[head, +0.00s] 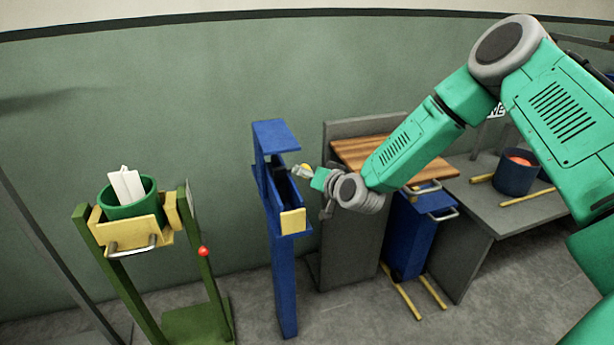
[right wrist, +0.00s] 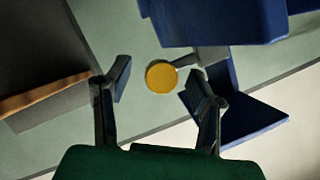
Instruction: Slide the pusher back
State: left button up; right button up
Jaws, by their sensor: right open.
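The pusher appears to be the yellow round knob (right wrist: 161,76) on a short grey stem (right wrist: 190,59), which reaches the blue stand (right wrist: 219,85) in the right wrist view. In the head view the knob (head: 306,167) shows small beside the upper part of the blue stand (head: 283,270), partly hidden by my gripper. My right gripper (right wrist: 157,86) is open and empty, its two fingers on either side of the knob in the picture. Whether the knob lies between the fingertips or beyond them I cannot tell. My left gripper is not in view.
A yellow plate (head: 293,221) sits on the blue stand's front. A grey cabinet with a wooden top (head: 365,152) stands close to its right. A green stand (head: 206,255) with a green bucket (head: 150,203) is at left. A grey table (head: 485,208) is at right.

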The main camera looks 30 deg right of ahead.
jog(key=shift+w+f, duration=0.15)
jog(key=shift+w, duration=0.3)
jog(key=shift+c, duration=0.4)
grip_shut()
jog(key=shift+w, duration=0.2)
jog(key=w+d+b, duration=0.2)
jog(key=w, duration=0.4)
jog(key=shift+w+b, duration=0.2)
jog(key=shift+b, duration=0.15)
jog(key=shift+o, duration=0.2)
grip_release()
jog(key=shift+a, duration=0.1)
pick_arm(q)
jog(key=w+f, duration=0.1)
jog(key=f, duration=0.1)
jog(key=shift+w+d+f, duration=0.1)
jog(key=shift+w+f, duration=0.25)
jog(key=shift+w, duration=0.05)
pick_arm(e)
jog(key=shift+o, duration=0.2)
jog(key=shift+w, duration=0.1)
